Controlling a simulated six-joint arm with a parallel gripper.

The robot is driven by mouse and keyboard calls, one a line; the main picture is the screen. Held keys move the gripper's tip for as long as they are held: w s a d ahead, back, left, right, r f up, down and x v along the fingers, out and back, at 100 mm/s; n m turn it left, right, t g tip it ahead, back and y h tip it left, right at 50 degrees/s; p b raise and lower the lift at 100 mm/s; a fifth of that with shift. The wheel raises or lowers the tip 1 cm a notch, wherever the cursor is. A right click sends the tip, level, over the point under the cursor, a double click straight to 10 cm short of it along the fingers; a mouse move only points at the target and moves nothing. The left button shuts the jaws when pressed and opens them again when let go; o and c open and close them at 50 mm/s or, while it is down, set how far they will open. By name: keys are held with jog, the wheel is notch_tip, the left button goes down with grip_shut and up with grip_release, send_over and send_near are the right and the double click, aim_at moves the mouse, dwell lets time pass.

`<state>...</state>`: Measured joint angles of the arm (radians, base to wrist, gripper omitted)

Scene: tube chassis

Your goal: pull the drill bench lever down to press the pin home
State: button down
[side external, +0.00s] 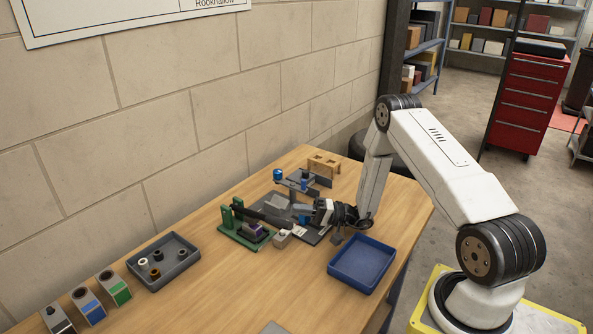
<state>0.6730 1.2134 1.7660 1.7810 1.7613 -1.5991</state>
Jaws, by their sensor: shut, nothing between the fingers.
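A green stand (238,230) carries a long dark bar (264,216), which slopes down to the right toward my gripper; it may be the lever. A purple-and-dark part (256,231) sits low on the green base. A grey bench fixture (279,205) stands just behind, with a blue round knob (278,174) at its upper left. My gripper (308,214) points left, low over the fixture, close to the bar's right end. It is shut and empty. I cannot tell whether it touches the bar. The pin is not distinguishable at this size.
A blue tray (362,263) lies empty to the right. A grey tray (163,259) with several small rings lies left. Several colour-marked blocks (114,288) line the front left. A wooden block (323,164) stands behind the fixture. The table's front middle is mostly clear.

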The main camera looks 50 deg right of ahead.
jog(key=shift+s+d+f, duration=0.1)
jog(key=shift+d+f, duration=0.35)
jog(key=shift+f, duration=0.05)
notch_tip(320, 180, up, 24)
jog(key=r, duration=0.1)
jog(key=a+f+n+g+h, duration=0.1)
jog(key=a+f+n+g, duration=0.2)
jog(key=a+n+g, duration=0.95)
jog(key=w+d+r+n+g+h, duration=0.2)
jog(key=w+d+n+g+h, duration=0.4)
jog(key=n+h, duration=0.55)
jog(key=shift+n+t+y, duration=0.45)
jog(key=shift+n+y, duration=0.1)
jog(key=shift+n, duration=0.15)
jog(key=f, duration=0.1)
jog(key=s+f, duration=0.1)
jog(key=f, duration=0.1)
jog(key=s+f, duration=0.1)
jog(key=f, duration=0.1)
jog(key=shift+s+d, duration=0.1)
jog(key=shift+d, duration=0.15)
